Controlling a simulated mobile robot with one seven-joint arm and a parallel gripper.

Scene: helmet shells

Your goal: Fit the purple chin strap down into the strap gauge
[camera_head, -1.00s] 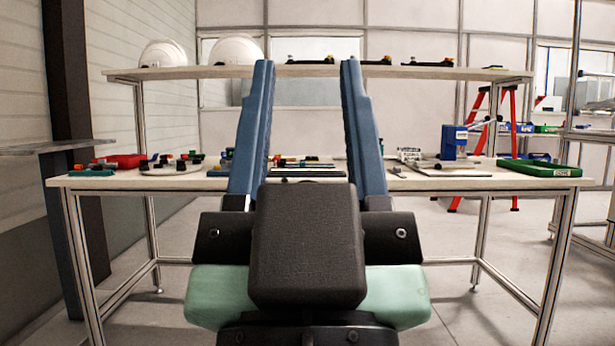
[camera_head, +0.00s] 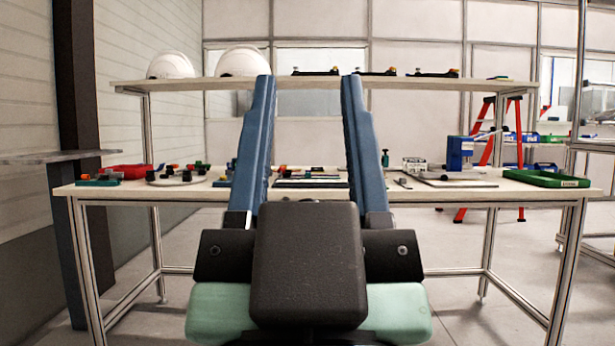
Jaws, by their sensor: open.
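My gripper (camera_head: 308,90) is in the foreground, its two long blue fingers spread wide apart. It is open, with nothing between the fingers. The worktable (camera_head: 420,192) stands beyond it. I cannot make out a purple chin strap or tell which item is the strap gauge; the things on the table are small and partly hidden behind the fingers. A dark flat item (camera_head: 310,183) lies on the table in the gap between the fingers.
White helmet shells (camera_head: 243,62) and several dark parts (camera_head: 315,72) are on the upper shelf (camera_head: 300,84). The tabletop holds a red tray (camera_head: 130,171), a round board (camera_head: 175,181), a blue device (camera_head: 459,153) and a green tray (camera_head: 546,179). A red ladder (camera_head: 487,150) stands behind. Floor shows around the table legs.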

